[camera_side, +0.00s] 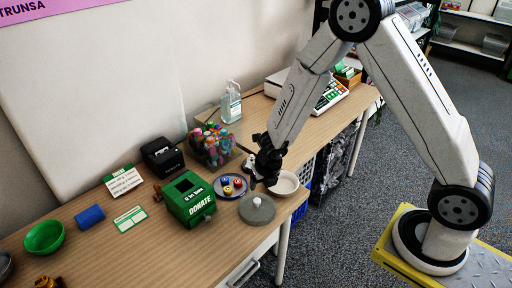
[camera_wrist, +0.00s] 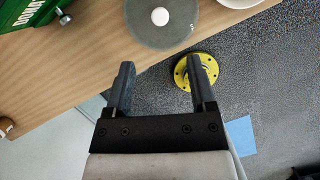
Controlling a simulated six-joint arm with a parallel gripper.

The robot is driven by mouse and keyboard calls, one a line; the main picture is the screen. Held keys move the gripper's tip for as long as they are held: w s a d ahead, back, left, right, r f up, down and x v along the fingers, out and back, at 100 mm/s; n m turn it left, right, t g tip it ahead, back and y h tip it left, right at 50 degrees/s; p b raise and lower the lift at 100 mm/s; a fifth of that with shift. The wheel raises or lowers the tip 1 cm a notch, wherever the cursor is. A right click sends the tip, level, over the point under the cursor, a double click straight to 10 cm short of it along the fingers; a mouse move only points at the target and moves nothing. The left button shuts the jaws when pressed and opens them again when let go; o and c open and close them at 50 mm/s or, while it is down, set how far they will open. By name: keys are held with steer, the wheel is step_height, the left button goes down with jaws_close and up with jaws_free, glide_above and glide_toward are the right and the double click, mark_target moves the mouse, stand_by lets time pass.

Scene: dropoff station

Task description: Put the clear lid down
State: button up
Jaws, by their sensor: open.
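The clear lid (camera_side: 264,214) is a round, greyish see-through disc with a white knob. It appears to lie flat on the table near the front edge, knob up. In the wrist view the lid (camera_wrist: 178,37) is at the top, ahead of my fingertips. My gripper (camera_side: 262,183) is above the table, over the area between the plate and the white bowl, behind the lid in the side view. In the wrist view my gripper (camera_wrist: 161,68) has its fingers wide apart with nothing between them, clear of the lid.
A white bowl (camera_side: 285,187) and a blue-grey plate (camera_side: 221,193) with small coloured pieces flank the lid closely. A green donation box (camera_side: 190,203) stands to the left. A clear bin of colourful items (camera_side: 212,146) stands behind. The table's front edge (camera_wrist: 75,103) is close.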

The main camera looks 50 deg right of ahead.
stand_by(0.4)
steer(key=s+a+r+n+t+y, duration=0.25)
steer(key=r+n, duration=0.65)
steer(key=n, duration=1.1)
steer(key=s+d+r+n+g, duration=0.1)
steer(key=s+n, duration=0.4)
steer(key=n, duration=0.5)
steer(key=s+d+r+n+g+h, duration=0.1)
steer(key=s+r+n+g, duration=0.1)
steer(key=s+n, duration=0.4)
steer(key=n, duration=0.4)
steer(key=shift+d+r, duration=0.2)
steer(key=shift+r, duration=0.15)
